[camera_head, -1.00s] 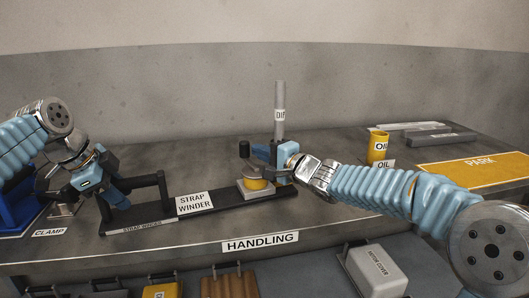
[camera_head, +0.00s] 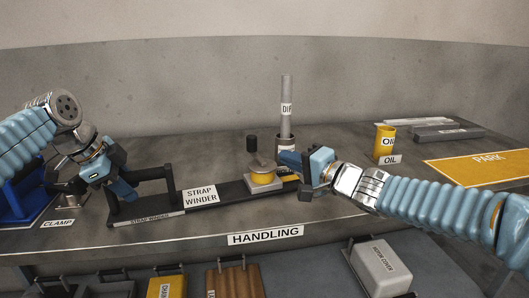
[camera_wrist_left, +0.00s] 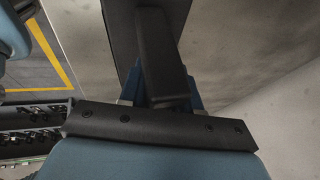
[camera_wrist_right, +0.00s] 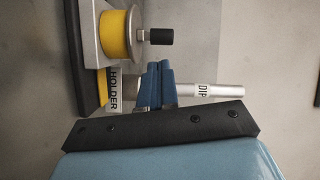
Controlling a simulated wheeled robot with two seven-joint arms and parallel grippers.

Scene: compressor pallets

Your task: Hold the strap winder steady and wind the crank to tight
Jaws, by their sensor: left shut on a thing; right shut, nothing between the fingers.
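The strap winder (camera_head: 232,192) is a black bar on the bench with a black handle frame at its left end. A grey block with a yellow drum (camera_head: 262,178) sits toward its right end. The crank is a disc on the drum with an upright black knob (camera_head: 252,145). The knob also shows in the right wrist view (camera_wrist_right: 160,36). My left gripper (camera_head: 122,188) is shut on the handle frame, whose black bar (camera_wrist_left: 160,60) shows in the left wrist view. My right gripper (camera_head: 290,160) is shut and empty, just right of the drum and apart from the knob.
A grey dip rod (camera_head: 286,100) stands in a holder (camera_head: 286,142) behind my right gripper. A yellow oil cup (camera_head: 385,141) and a yellow park mat (camera_head: 485,168) lie to the right. A blue clamp (camera_head: 25,195) is at far left.

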